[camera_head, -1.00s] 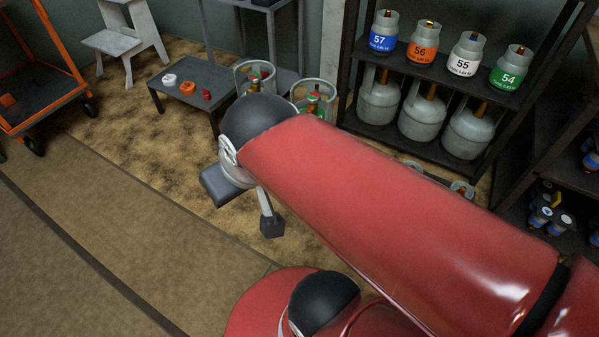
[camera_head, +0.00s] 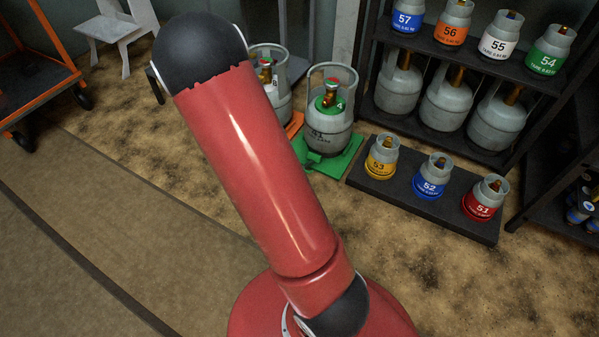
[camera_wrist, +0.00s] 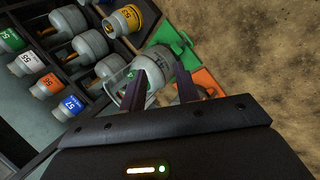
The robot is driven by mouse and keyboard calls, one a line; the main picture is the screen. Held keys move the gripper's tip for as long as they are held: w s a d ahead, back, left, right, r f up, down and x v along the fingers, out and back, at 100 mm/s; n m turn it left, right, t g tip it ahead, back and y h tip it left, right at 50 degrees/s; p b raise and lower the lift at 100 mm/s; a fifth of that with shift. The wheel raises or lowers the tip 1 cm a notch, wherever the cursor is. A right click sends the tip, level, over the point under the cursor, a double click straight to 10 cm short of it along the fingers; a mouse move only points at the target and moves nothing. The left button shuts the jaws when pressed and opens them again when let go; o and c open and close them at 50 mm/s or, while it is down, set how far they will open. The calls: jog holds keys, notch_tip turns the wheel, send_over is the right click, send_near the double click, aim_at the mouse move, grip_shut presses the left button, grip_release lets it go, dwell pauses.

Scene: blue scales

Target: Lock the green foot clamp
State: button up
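The green foot clamp (camera_head: 338,163) is a flat green base on the floor under a grey gas cylinder (camera_head: 328,135) with a green collar. The clamp also shows in the wrist view (camera_wrist: 170,35), around the cylinder's lower end. Whether its parts are locked cannot be told. My gripper (camera_wrist: 161,68) shows in the wrist view with two dark fingers spread apart and nothing between their tips. The fingers overlap the cylinder in that view; touching cannot be told. In the head view my gripper is hidden behind my red arm.
An orange clamp (camera_wrist: 207,80) sits beside the green one, under another grey cylinder (camera_head: 272,75). A low dark platform (camera_head: 400,190) with yellow, blue and red small cylinders stands to the right. A shelf (camera_head: 455,70) holds more cylinders. The floor in front is open.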

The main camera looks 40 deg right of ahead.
jog(key=w+d+f+n+h+b, duration=0.1)
jog(key=d+f+h, duration=0.1)
jog(key=f, duration=0.8)
jog(key=w+d+f+n+t+h+b, duration=0.1)
jog(key=w+d+f+h+b, duration=0.1)
jog(key=f, duration=0.9)
jog(key=w+d+f+n+h+b, duration=0.2)
jog(key=d+f, duration=0.4)
jog(key=f, duration=0.5)
jog(key=shift+f+h, duration=0.25)
jog(key=shift+h, duration=0.55)
jog(key=b+x, duration=0.1)
jog(key=x, duration=0.6)
jog(key=shift+d, duration=0.1)
